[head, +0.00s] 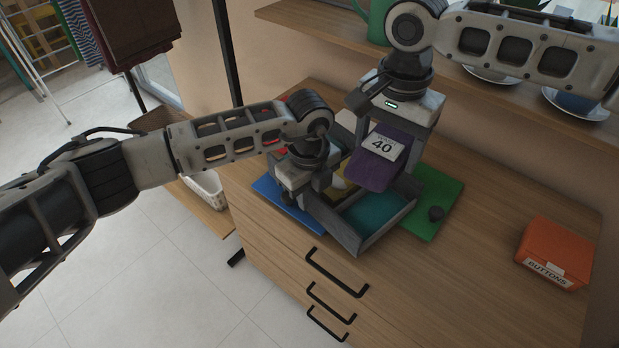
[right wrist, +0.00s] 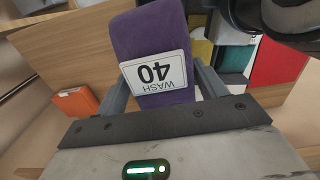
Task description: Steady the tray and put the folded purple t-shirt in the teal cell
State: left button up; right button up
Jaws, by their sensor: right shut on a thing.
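The folded purple t-shirt (head: 374,170) has a white "WASH 40" label and hangs in my right gripper (head: 392,140), above the tray's right part. It also fills the upper middle of the right wrist view (right wrist: 150,45), between the fingers. The grey divided tray (head: 384,234) sits on the wooden dresser top. Its teal cell (head: 374,211) is at the front right, empty where visible, just below and in front of the shirt. A yellow cell is partly hidden beside it. My left gripper (head: 318,205) is at the tray's left front wall; its fingertips are mostly hidden, so its opening is unclear.
An orange "BUTTONS" box (head: 556,252) stands farther right. A shelf with dishes (head: 577,106) overhangs behind. The dresser's front right is clear.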

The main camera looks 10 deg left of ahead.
pick_arm(q)
jog(key=shift+f, duration=0.45)
grip_shut()
